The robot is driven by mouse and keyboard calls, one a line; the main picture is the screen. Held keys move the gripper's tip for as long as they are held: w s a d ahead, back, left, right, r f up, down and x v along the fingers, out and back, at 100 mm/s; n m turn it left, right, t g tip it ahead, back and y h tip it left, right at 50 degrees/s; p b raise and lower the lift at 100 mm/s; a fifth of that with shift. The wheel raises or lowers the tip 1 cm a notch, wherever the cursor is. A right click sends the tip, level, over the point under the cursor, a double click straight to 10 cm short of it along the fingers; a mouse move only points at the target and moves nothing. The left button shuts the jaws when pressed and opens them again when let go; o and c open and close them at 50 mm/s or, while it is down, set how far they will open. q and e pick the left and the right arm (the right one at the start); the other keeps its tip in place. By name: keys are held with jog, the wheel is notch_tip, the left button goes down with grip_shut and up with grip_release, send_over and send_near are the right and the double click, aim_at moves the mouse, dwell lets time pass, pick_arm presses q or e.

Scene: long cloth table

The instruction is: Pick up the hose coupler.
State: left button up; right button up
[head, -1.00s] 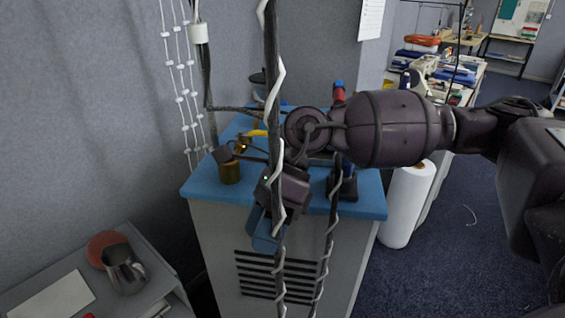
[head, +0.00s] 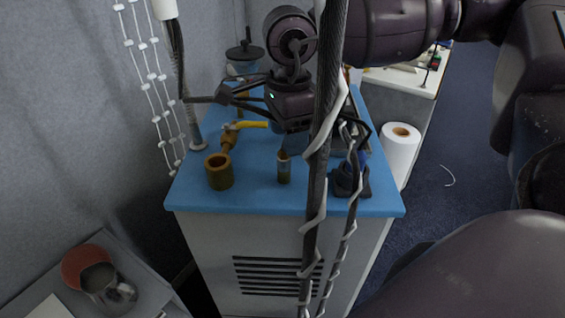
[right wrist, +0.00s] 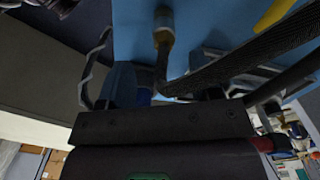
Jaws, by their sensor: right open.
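A small upright cylinder (head: 284,168) with a grey collar and brownish body stands near the front middle of the blue cabinet top; it looks like the hose coupler. It also shows at the top of the right wrist view (right wrist: 163,22). My right gripper (head: 290,112) is open and empty, behind and above it in the head view, with its fingers spread to either side. Dark hanging cables partly cover the gripper. I cannot see contact between gripper and cylinder. My left gripper is not in view.
A wide brass ring-like cylinder (head: 219,172) and a yellow-handled brass valve (head: 247,125) stand to the left. A dark blue tool (head: 350,180) stands to the right. A white cord-wrapped cable (head: 318,180) hangs in front. A white roll (head: 400,150) stands beside the cabinet.

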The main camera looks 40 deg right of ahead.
aim_at(283, 161)
jog(key=f, duration=0.6)
jog(key=shift+w+a, duration=0.25)
jog(key=shift+w, duration=0.1)
jog(key=shift+f, duration=0.4)
jog(key=c, duration=1.1)
